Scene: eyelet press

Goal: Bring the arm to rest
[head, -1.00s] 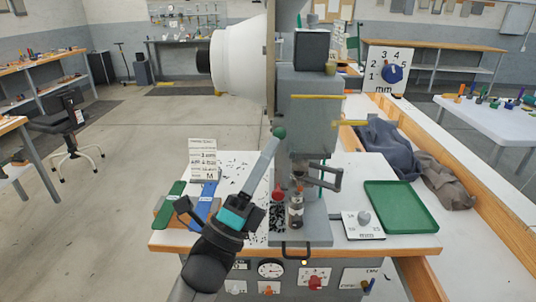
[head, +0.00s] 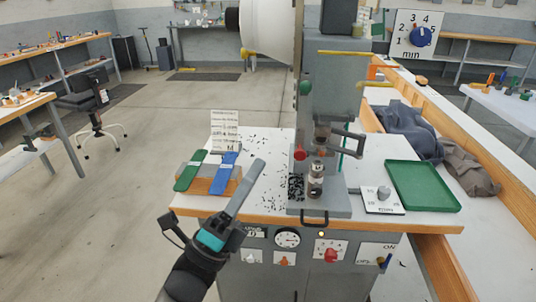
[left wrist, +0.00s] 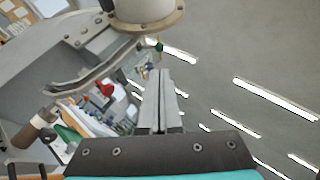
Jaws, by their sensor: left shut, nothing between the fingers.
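My left gripper (head: 258,165) reaches in from the bottom left in the head view, fingers shut and empty, pointing up and to the right in front of the table. Its shut fingers (left wrist: 161,75) also show in the left wrist view. The grey eyelet press (head: 332,90) stands on the table to the right of the fingers. Its green ball knob (head: 305,88) is apart from my fingertips in the head view. The red knob (head: 300,154) sits lower on the press and shows in the left wrist view (left wrist: 107,90). My right gripper is not in view.
The white table (head: 262,200) holds a green strip (head: 190,171), a blue strip (head: 224,174), a printed card (head: 225,130), scattered dark bits, a small dial plate (head: 383,201) and a green tray (head: 424,186). Open floor lies to the left.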

